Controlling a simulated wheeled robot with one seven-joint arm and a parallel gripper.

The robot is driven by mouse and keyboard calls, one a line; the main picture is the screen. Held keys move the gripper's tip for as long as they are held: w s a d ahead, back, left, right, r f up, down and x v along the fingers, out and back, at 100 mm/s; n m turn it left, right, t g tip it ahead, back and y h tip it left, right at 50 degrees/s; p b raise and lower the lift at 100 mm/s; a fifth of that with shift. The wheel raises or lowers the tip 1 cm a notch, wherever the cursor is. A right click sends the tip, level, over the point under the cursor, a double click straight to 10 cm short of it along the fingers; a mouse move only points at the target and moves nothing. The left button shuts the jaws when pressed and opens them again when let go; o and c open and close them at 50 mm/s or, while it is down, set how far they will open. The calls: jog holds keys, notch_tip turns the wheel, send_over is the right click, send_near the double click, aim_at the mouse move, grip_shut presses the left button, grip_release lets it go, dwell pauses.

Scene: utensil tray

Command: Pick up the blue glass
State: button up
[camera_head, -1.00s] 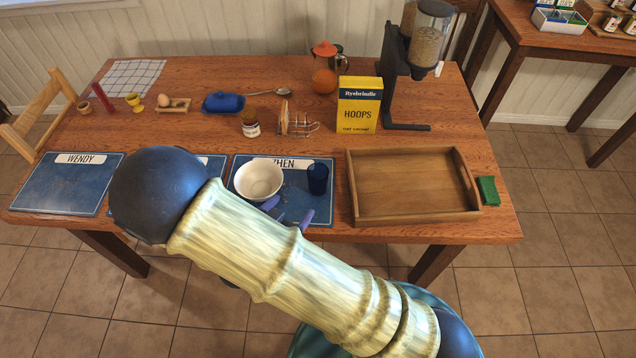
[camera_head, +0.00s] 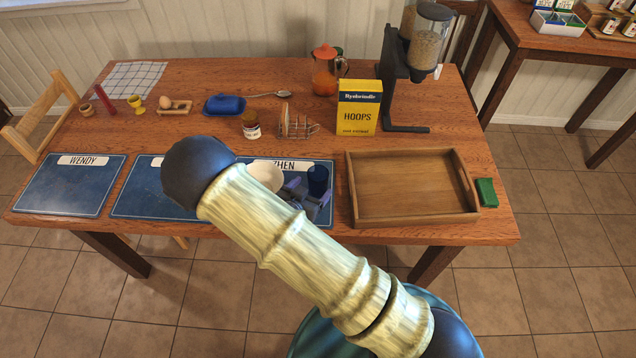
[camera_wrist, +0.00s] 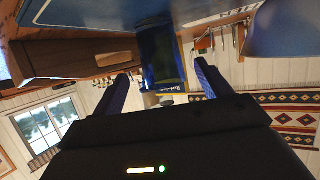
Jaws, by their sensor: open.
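The blue glass (camera_head: 318,178) stands upright on the placemat marked ZHEN, right of the pale bowl (camera_head: 264,176). My gripper (camera_head: 308,192) is low at the mat's front, close before the glass, its jaws apart and empty. In the wrist view, which is upside down, the glass (camera_wrist: 156,52) seems to show between the fingers of my gripper (camera_wrist: 162,74), with the cereal box behind it. I cannot tell whether a finger touches it. My arm covers part of the bowl and mat in the head view.
A wooden tray (camera_head: 352,205) lies right of the glass, with a green sponge (camera_head: 487,192) beyond. The yellow cereal box (camera_head: 358,115), a toast rack (camera_head: 297,125) and a jar (camera_head: 251,127) stand behind. The bowl (camera_wrist: 285,32) is close beside my gripper.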

aim_at(314, 185)
jog(key=shift+w+d+f, duration=0.1)
jog(key=shift+w, duration=0.1)
jog(key=shift+p+x, duration=0.6)
jog(key=shift+x, duration=2.05)
jog(key=c, duration=1.1)
jog(key=shift+c, duration=0.2)
notch_tip(314, 185, up, 10)
jog(key=shift+b, duration=0.35)
